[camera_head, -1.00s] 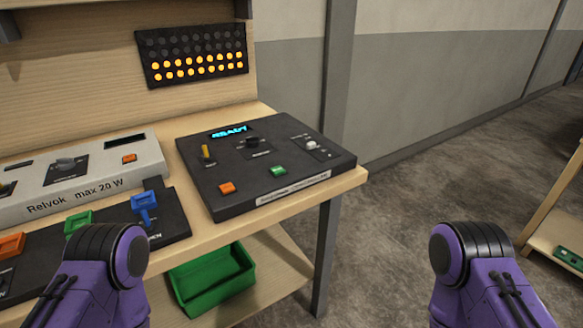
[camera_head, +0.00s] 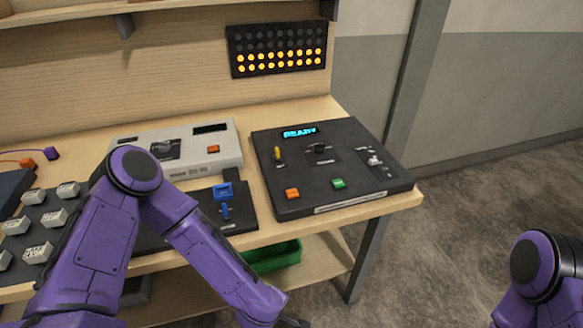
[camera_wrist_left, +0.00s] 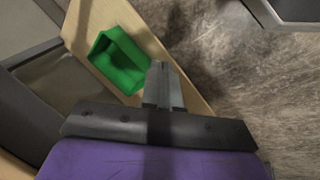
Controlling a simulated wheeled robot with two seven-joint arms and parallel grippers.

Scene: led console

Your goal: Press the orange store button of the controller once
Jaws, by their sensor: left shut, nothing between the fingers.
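The black controller (camera_head: 330,170) lies on the bench, with a lit blue display reading "READY" (camera_head: 300,132). Its orange button (camera_head: 292,194) is at the front left of its top, beside a green button (camera_head: 338,184). A yellow lever (camera_head: 277,154), a black knob and a white switch are also on it. My left arm reaches in front of the bench. Its gripper is mostly cut off at the bottom edge of the head view. In the left wrist view the left gripper (camera_wrist_left: 162,72) is shut and empty, above the floor and lower shelf. My right gripper is out of view.
An LED panel (camera_head: 278,48) on the back board has its lower rows lit orange. A grey box (camera_head: 180,148) and a black unit with a blue lever (camera_head: 225,206) stand left of the controller. A green bin (camera_wrist_left: 118,62) sits on the lower shelf.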

